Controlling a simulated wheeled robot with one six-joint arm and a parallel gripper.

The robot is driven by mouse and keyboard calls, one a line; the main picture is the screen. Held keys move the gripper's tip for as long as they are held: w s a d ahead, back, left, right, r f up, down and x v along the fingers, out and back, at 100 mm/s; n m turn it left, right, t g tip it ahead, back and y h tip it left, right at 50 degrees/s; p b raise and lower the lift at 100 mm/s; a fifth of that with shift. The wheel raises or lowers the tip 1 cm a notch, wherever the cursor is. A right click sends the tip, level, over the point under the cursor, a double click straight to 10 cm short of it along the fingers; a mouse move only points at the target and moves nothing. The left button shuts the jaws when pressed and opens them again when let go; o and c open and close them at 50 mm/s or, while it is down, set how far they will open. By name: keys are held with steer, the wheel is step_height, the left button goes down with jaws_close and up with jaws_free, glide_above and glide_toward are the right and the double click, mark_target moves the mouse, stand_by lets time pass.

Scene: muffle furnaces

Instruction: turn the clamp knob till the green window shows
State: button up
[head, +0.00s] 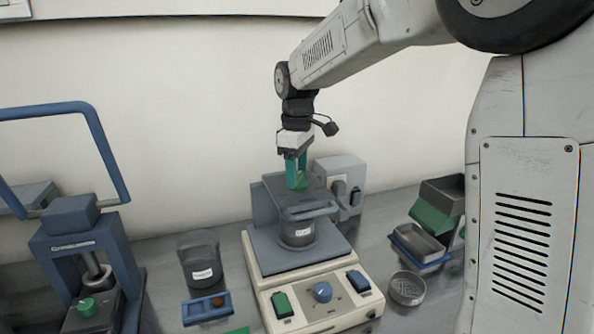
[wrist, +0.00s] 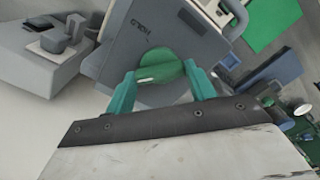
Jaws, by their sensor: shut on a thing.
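The clamp knob (wrist: 160,67) is a rounded green piece on the grey clamp head (wrist: 150,25) in the wrist view. It bears a short pale mark near its lower left edge. My gripper (wrist: 159,70) has its teal fingers on either side of the knob and is shut on it. In the head view my gripper (head: 297,181) points down onto the grey clamp head (head: 270,196), and the fingers mostly hide the knob. Below the clamp, a dark labelled pot (head: 298,233) stands on a beige-based machine (head: 310,301). I cannot make out a green window in either view.
A blue press (head: 75,235) stands at the left. A dark bin (head: 199,262) and a blue tray (head: 207,308) lie between it and the machine. A grey unit (head: 343,178) is behind. A round dish (head: 407,288) and stacked trays (head: 435,222) are at the right.

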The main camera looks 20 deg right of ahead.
steer(key=m, duration=0.5)
steer(key=shift+m, duration=2.4)
steer(key=o, duration=1)
steer(key=shift+r, duration=0.1)
step_height(320, 180, up, 8)
steer(key=shift+f, duration=0.15)
